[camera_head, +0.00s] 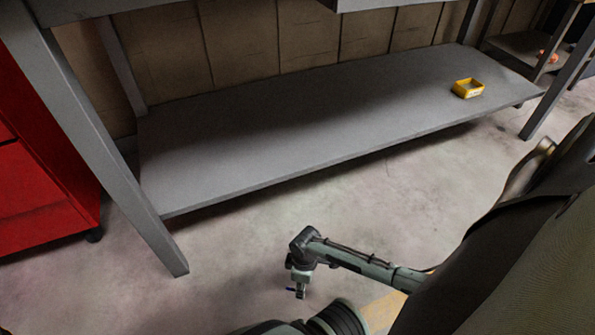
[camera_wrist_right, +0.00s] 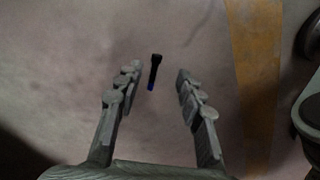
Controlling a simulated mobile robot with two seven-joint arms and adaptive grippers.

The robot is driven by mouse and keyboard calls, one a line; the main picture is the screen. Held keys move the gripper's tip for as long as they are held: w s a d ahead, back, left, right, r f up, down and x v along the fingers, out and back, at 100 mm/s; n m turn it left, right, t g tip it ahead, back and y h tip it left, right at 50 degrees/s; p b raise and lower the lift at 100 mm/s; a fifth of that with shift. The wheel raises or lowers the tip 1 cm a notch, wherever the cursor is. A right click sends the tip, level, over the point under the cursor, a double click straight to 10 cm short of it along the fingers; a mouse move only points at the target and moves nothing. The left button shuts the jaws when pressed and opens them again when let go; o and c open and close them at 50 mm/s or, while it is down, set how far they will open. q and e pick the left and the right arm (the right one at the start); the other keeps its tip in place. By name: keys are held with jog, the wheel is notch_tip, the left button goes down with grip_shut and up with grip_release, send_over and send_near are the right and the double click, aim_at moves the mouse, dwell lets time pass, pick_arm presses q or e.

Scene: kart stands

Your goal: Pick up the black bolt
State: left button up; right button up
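The black bolt (camera_wrist_right: 155,70) has a dark head and a bright blue end, and shows in the right wrist view just ahead of and between my fingertips. My right gripper (camera_wrist_right: 160,74) is open, with a clear gap on both sides of the bolt, and neither finger touches it. In the head view the right gripper (camera_head: 300,292) points down low over the floor at the bottom centre. A small blue bit, likely the bolt's end (camera_head: 290,289), shows beside it; the rest is hidden. My left gripper is not in view.
A grey leg (camera_head: 110,165) and a red cabinet (camera_head: 35,190) stand at left. A yellow floor stripe (camera_wrist_right: 255,70) runs right of the gripper. The floor around the bolt is clear.

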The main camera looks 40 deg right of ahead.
jog(key=f+b, duration=0.2)
jog(key=f, duration=0.2)
jog(key=shift+d+f, duration=0.1)
jog(key=shift+d, duration=0.1)
jog(key=shift+c, duration=0.6)
grip_shut()
